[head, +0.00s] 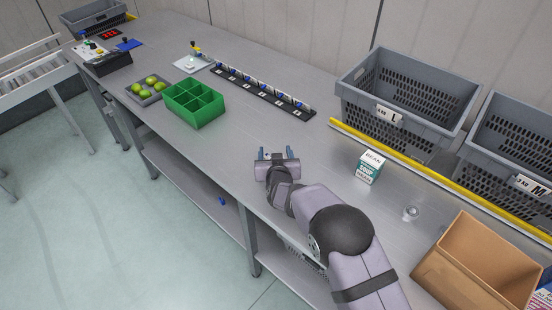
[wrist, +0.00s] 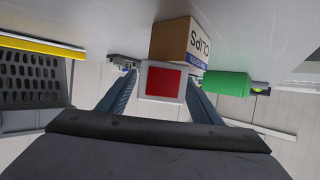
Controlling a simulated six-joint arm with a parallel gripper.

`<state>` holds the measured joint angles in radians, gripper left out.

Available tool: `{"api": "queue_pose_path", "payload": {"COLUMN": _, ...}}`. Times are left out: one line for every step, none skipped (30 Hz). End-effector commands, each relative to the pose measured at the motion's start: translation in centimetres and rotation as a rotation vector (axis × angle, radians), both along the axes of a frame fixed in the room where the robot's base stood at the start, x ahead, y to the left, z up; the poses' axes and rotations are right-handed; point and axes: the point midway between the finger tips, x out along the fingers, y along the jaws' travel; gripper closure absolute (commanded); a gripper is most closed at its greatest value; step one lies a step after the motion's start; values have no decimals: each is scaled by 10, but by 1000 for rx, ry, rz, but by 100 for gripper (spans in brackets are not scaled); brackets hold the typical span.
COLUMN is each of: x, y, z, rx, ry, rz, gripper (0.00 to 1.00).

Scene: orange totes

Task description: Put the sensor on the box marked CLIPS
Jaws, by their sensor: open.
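My gripper (head: 278,153) is open above the workbench in the head view, its two blue-grey fingers apart. In the upside-down wrist view my gripper (wrist: 160,88) has a white block with a red face (wrist: 164,82) showing between its fingers, which may be the sensor. I cannot tell whether the block is within the fingers' reach or beyond them. The brown box marked CLIPS (wrist: 172,40) shows just behind or against the block, its lettering upside down. Whether the block touches the box is unclear. I cannot make out either in the head view.
A green divided crate (head: 195,104) and a tray of green fruit (head: 152,88) stand to the left. A strip of parts (head: 262,91) lies behind. Grey totes (head: 402,102) line the back right. A soup carton (head: 370,167), a glass (head: 410,213) and an open cardboard box (head: 478,262) are to the right.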

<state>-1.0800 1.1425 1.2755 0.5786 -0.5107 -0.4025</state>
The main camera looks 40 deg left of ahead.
Motion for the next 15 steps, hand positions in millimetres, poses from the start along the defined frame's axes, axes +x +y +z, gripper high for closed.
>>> {"api": "queue_pose_path", "payload": {"x": 0, "y": 0, "z": 4, "rx": 0, "ry": 0, "rz": 0, "gripper": 41}}
{"api": "queue_pose_path", "payload": {"x": -1, "y": 0, "z": 3, "rx": 0, "ry": 0, "rz": 0, "gripper": 41}}
{"api": "queue_pose_path", "payload": {"x": -2, "y": -2, "z": 3, "rx": 0, "ry": 0, "rz": 0, "gripper": 41}}
{"api": "queue_pose_path", "payload": {"x": -3, "y": -3, "z": 3, "rx": -1, "ry": -1, "rz": 0, "gripper": 41}}
{"api": "queue_pose_path", "payload": {"x": -4, "y": -4, "z": 4, "rx": -1, "ry": 0, "rz": 0, "gripper": 41}}
{"api": "queue_pose_path", "payload": {"x": -6, "y": -5, "z": 5, "rx": 0, "ry": 0, "rz": 1, "gripper": 41}}
{"api": "queue_pose_path", "payload": {"x": -8, "y": -7, "z": 6, "rx": -1, "ry": -1, "rz": 1, "gripper": 41}}
{"api": "queue_pose_path", "payload": {"x": -10, "y": -9, "z": 7, "rx": -1, "ry": -2, "rz": 1, "gripper": 41}}
{"api": "queue_pose_path", "payload": {"x": -12, "y": -12, "z": 9, "rx": -1, "ry": -1, "rz": 0, "gripper": 41}}
{"api": "queue_pose_path", "payload": {"x": -14, "y": -14, "z": 10, "rx": 0, "ry": 0, "rz": 0, "gripper": 41}}
{"api": "queue_pose_path", "payload": {"x": -16, "y": -16, "z": 11, "rx": 0, "ry": 0, "rz": 1, "gripper": 41}}
{"api": "queue_pose_path", "payload": {"x": -20, "y": -19, "z": 13, "rx": -1, "ry": -1, "rz": 0, "gripper": 41}}
{"api": "queue_pose_path", "payload": {"x": -22, "y": -22, "z": 14, "rx": 0, "ry": -1, "rz": 1, "gripper": 41}}
{"api": "queue_pose_path", "payload": {"x": -25, "y": -24, "z": 16, "rx": 1, "ry": 0, "rz": 1, "gripper": 41}}
{"api": "queue_pose_path", "payload": {"x": -29, "y": -27, "z": 18, "rx": 1, "ry": 0, "rz": 1, "gripper": 41}}
